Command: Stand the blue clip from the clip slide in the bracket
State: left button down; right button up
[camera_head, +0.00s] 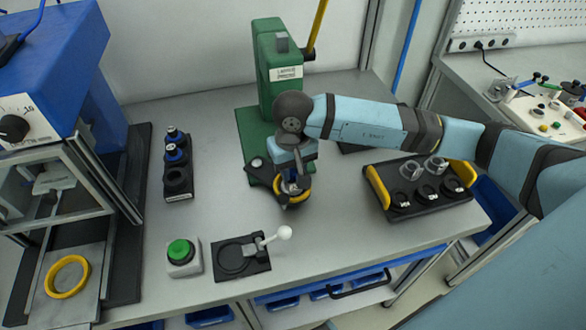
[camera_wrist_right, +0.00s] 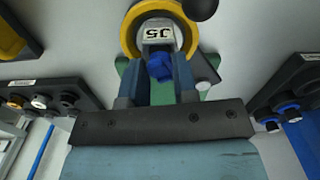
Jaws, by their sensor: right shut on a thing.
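My right gripper (camera_head: 296,180) is shut on a small blue piece, which looks like the blue clip (camera_wrist_right: 160,68). It is low in front of the green press-like stand (camera_head: 272,65). In the right wrist view the piece sits between the two fingers (camera_wrist_right: 160,80), beside a pale block with a dark mark. A yellow ring (camera_head: 292,196) surrounds that spot, and a dark plate shows under it. The gripper hides whether the piece touches the plate or ring. I cannot tell for sure which fixture is the bracket. My left gripper is out of view.
A black rack (camera_head: 179,196) with blue-topped pieces stands left. A black tray with yellow ends (camera_head: 378,188) holds several rings at right. A green button box (camera_head: 184,256) and a black plate with a white-knobbed lever (camera_head: 256,266) are near the front edge. Bare table lies between.

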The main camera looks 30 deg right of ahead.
aim_at(293, 171)
jog(key=o, duration=0.9)
jog(key=shift+d+f, duration=0.1)
jog(key=shift+f, duration=0.4)
jog(key=shift+r, duration=0.15)
notch_tip(293, 171, up, 12)
jog(key=shift+b, duration=0.35)
